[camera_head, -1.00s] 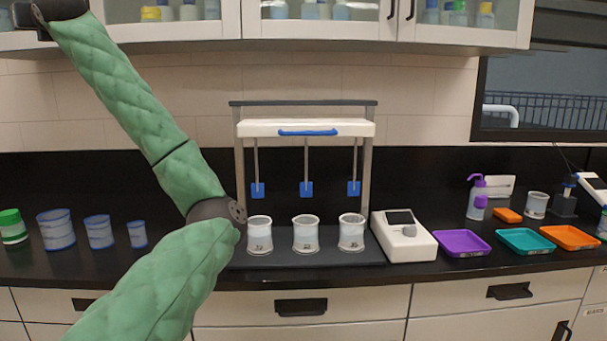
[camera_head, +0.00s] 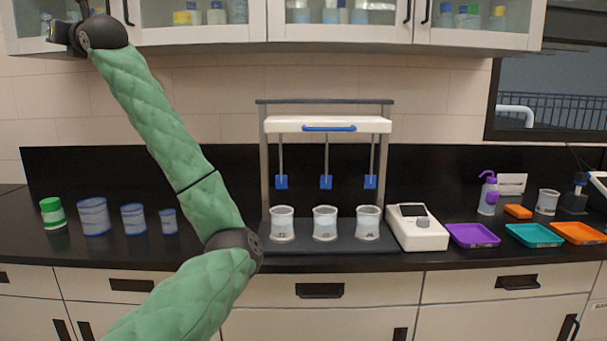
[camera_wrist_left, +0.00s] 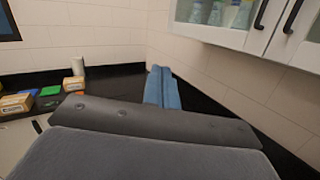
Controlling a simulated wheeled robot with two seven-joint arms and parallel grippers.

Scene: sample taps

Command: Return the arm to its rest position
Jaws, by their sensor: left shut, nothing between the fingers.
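My left arm (camera_head: 155,125) rises from the bottom of the head view, bends at its dark elbow and slants up to the upper left. Its dark wrist end (camera_head: 100,32) is in front of the wall cabinets. The fingers are not clearly seen there. In the left wrist view my left gripper (camera_wrist_left: 162,70) shows as two blue fingers lying side by side. It is shut and empty, and nothing touches its tips. My right gripper is in neither view.
Three cups (camera_head: 325,224) stand under the tap rack (camera_head: 330,125), with a white device (camera_head: 417,228) and coloured trays (camera_head: 472,235) to the right. Several tubs (camera_head: 94,216) stand at the left. Wall cabinets (camera_head: 190,33) hang close behind my wrist.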

